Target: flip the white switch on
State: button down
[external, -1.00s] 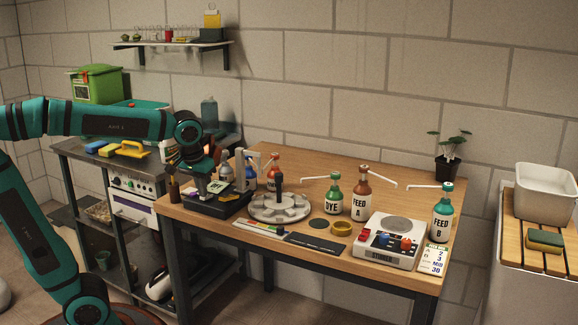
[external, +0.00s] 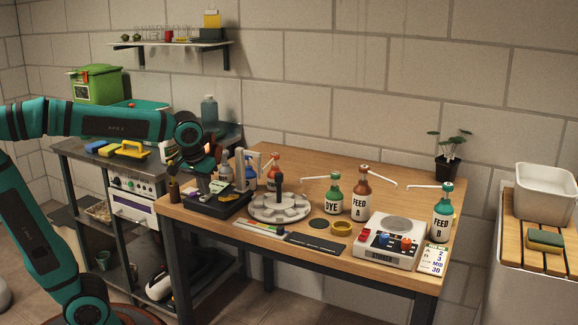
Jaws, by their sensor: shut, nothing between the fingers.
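I cannot clearly make out a white switch. A low black device (external: 228,205) stands at the left end of the wooden table, with a small pale patch (external: 218,187) on its top. That patch is too small to read or to tell as a switch. My gripper (external: 203,183) points down at the device's left rear part, its fingers shut with nothing between them. I cannot tell whether the tips touch the device. My wrist hides part of what stands behind it.
On the wooden table (external: 310,165), a grey round carousel (external: 280,208) stands right of the device. Beyond are the DYE bottle (external: 334,193), FEED A bottle (external: 361,192), FEED B bottle (external: 442,213) and white stirrer (external: 385,246). Spray bottles crowd behind the device. The table's back middle is clear.

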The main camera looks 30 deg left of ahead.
aim_at(204, 197)
dwell(0.3)
jog(key=v, duration=0.4)
jog(key=shift+w+r, duration=0.25)
jog(key=shift+w, duration=0.05)
jog(key=s+r, duration=0.5)
jog(key=r, duration=0.3)
jog(key=shift+r, duration=0.15)
jog(key=a+r+t, duration=0.3)
jog(key=a+t, duration=0.4)
jog(key=a, duration=0.3)
jog(key=a+r+t, duration=0.3)
jog(key=a+t, duration=0.4)
jog(key=a, duration=0.4)
jog(key=shift+r, duration=0.25)
dwell(2.0)
